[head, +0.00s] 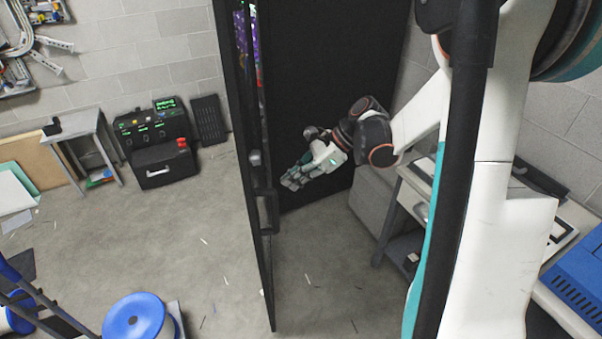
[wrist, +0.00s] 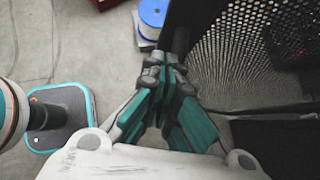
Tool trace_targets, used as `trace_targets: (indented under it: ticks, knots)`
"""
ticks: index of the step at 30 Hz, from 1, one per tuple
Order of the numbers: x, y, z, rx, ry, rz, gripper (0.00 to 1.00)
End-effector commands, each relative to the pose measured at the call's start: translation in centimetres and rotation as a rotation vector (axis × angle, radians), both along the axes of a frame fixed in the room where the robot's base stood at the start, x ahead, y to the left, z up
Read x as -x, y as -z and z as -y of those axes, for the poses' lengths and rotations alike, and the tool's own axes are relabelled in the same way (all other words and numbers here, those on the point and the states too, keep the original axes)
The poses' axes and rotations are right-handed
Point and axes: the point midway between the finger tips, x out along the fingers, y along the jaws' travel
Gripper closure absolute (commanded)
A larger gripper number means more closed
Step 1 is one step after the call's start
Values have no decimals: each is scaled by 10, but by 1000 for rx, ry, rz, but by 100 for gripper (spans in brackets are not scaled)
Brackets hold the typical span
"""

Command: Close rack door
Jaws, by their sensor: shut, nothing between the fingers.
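The black rack door (head: 250,190) stands open in the head view, seen almost edge-on, with a dark handle (head: 268,208) on its right side. The black rack (head: 330,75) rises behind it, with coloured parts showing in a narrow gap at the top. My gripper (head: 290,183) is right of the door, in front of a dark panel, with its fingers shut and empty. In the wrist view its fingertips (wrist: 166,62) are together, beside a black perforated panel (wrist: 235,55) that fills the upper right. I cannot tell whether they touch it.
A blue spool (head: 138,317) stands on the floor at lower left; a blue spool also shows in the wrist view (wrist: 153,14). A black machine (head: 155,145) stands by the back wall. A bench (head: 405,180) is right of my gripper. The floor left of the door is mostly clear.

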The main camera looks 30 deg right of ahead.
Motion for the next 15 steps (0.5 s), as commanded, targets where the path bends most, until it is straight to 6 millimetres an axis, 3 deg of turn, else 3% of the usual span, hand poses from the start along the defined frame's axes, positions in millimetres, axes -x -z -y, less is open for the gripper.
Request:
trace_targets:
  ticks: [6, 15]
  knots:
    - [-10, 32, -29, 0, -3, 1, 100]
    - [-23, 30, -62, 0, -1, 1, 100]
